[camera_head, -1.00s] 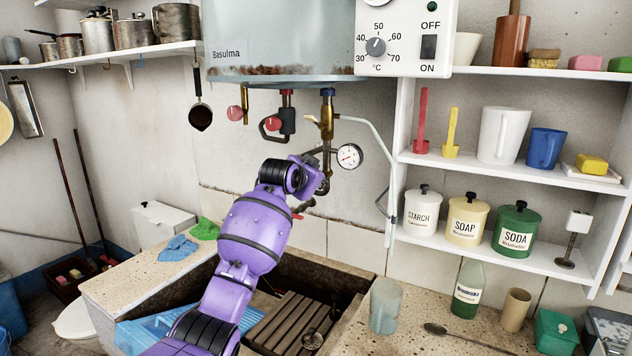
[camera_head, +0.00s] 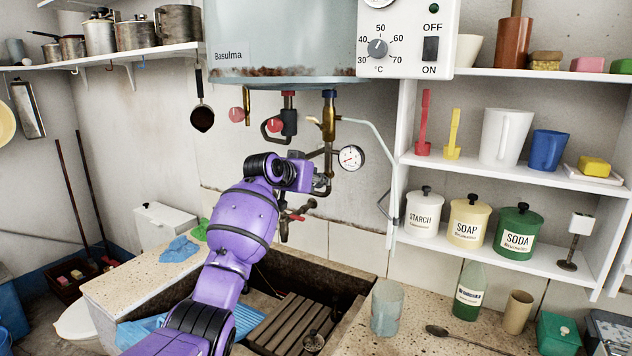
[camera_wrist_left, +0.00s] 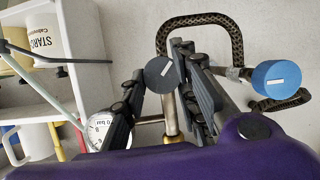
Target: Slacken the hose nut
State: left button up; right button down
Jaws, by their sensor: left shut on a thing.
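My left gripper (camera_wrist_left: 160,100) is in the left wrist view, with one finger on each side of a dark grey round piece (camera_wrist_left: 159,74) that has a white mark on its face. The gripper is shut on this piece, which may be the hose nut; I cannot tell for sure. A brass-coloured pipe (camera_wrist_left: 170,116) shows below it. A dark braided hose (camera_wrist_left: 237,45) loops behind. In the head view my purple left arm (camera_head: 243,222) reaches up to the pipework under the boiler, and its wrist hides the grip. My right gripper is not in view.
A pressure gauge (camera_head: 350,157) is close right of my wrist. A thin pale pipe (camera_head: 378,140) runs further right. A blue knob (camera_wrist_left: 276,78) is close by in the wrist view. A tap with a red handle (camera_head: 298,217) is below. The boiler (camera_head: 285,40) hangs above.

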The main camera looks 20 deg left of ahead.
pick_arm(q)
jog(key=shift+d+f, duration=0.3)
jog(key=shift+f, duration=0.25)
jog(key=o, duration=1)
jog(key=shift+d, duration=0.1)
jog(key=shift+r, duration=0.4)
jog(key=v, duration=1.2)
